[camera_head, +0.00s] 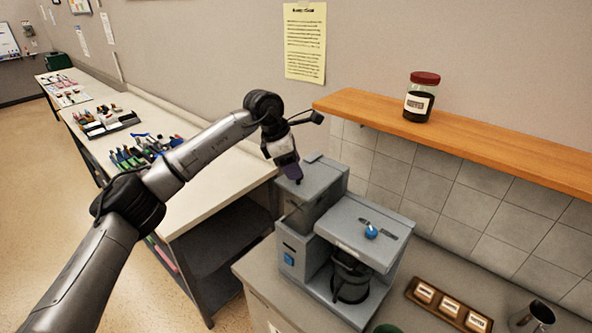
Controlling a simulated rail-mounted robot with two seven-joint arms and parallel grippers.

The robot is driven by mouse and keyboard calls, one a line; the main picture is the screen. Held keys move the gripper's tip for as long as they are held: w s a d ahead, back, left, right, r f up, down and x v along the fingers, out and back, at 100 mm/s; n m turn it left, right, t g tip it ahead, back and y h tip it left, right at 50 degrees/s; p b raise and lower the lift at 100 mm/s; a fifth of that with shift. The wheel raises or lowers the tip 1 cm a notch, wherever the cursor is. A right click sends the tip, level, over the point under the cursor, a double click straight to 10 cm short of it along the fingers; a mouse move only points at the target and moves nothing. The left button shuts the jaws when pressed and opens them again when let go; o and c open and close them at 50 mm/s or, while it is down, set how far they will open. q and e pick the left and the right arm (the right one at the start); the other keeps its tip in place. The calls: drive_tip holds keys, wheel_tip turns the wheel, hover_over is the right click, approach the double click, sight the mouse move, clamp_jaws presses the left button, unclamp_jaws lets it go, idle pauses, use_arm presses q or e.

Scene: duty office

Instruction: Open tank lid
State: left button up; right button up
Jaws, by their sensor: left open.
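A grey-blue coffee machine (364,235) stands on the counter at the centre right. Its tank section (322,180) is at the machine's back left. I cannot clearly tell the lid's edges or its angle. My left gripper (291,172) is open and points down at the tank section's upper left corner. Its fingers hide part of that corner. Whether they touch it I cannot tell. My right gripper is not in view.
A wooden shelf (470,146) with a red-lidded jar (421,97) runs behind the machine. A wooden tray (449,303) with small labelled blocks and a metal cup (533,316) are to the right. A long table (222,178) with stationery is at left.

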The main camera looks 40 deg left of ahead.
use_arm(q)
drive_tip(key=shift+x, duration=1.15)
drive_tip(key=shift+c, duration=0.4)
clamp_jaws()
